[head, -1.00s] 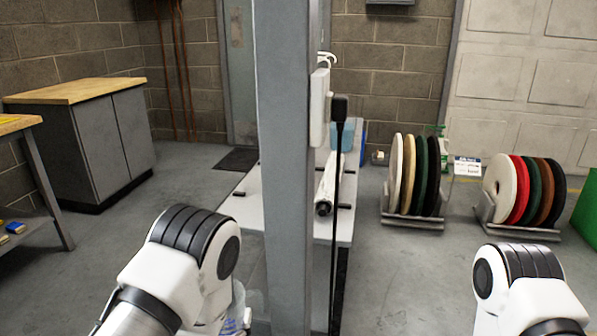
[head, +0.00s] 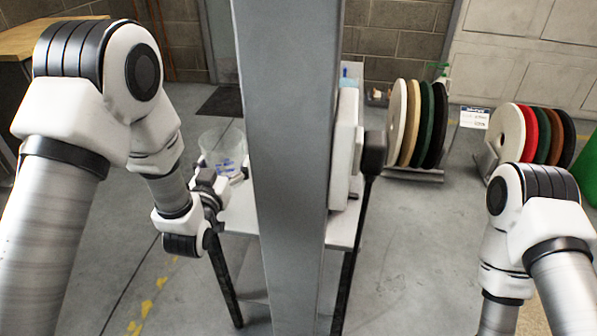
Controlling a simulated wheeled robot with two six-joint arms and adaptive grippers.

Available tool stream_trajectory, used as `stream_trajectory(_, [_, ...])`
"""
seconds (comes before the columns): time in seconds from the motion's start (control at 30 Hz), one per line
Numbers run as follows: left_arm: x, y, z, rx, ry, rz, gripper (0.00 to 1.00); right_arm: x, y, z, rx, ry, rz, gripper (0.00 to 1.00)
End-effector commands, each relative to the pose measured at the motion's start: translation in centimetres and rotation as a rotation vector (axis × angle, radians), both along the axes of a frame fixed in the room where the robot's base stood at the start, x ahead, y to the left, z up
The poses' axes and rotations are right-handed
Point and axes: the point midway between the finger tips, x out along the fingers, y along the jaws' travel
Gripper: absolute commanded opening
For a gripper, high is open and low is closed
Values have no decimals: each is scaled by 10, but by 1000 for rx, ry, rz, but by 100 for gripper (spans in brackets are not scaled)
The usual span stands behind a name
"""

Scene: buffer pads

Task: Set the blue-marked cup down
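The blue-marked cup (head: 222,145) is clear, with blue marks low on its side. It looks upright, left of the grey post, over the far left part of a white table (head: 238,212). My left gripper (head: 222,180) is at the cup's lower near side and appears shut on it. Its fingers are small and partly hidden by the wrist. I cannot tell whether the cup's base touches the table. My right gripper is out of view; only the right arm shows at the lower right.
A grey post (head: 290,170) stands in front of the table and hides its middle. A white panel (head: 343,150) and a black rod (head: 363,210) are fixed beside it. Racks of coloured pads (head: 413,125) stand on the floor behind. A wood-topped cabinet (head: 20,40) is at far left.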

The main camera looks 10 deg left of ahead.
Motion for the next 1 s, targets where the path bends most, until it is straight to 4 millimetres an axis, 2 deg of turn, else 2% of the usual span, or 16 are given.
stream_trajectory(0.03, [1,1,-9,0,-3,-2,51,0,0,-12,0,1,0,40])
stream_trajectory(0.13, [2,1,-22,1,1,-4,51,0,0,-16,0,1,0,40])
stream_trajectory(0.3, [2,1,-58,1,1,-4,51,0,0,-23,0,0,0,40])
stream_trajectory(0.6, [2,1,-102,1,0,-3,51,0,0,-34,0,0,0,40])
stream_trajectory(0.97, [2,1,-106,1,-1,-3,51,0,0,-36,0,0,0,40])
stream_trajectory(1.0, [2,1,-105,1,-1,-3,98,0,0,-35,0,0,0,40])
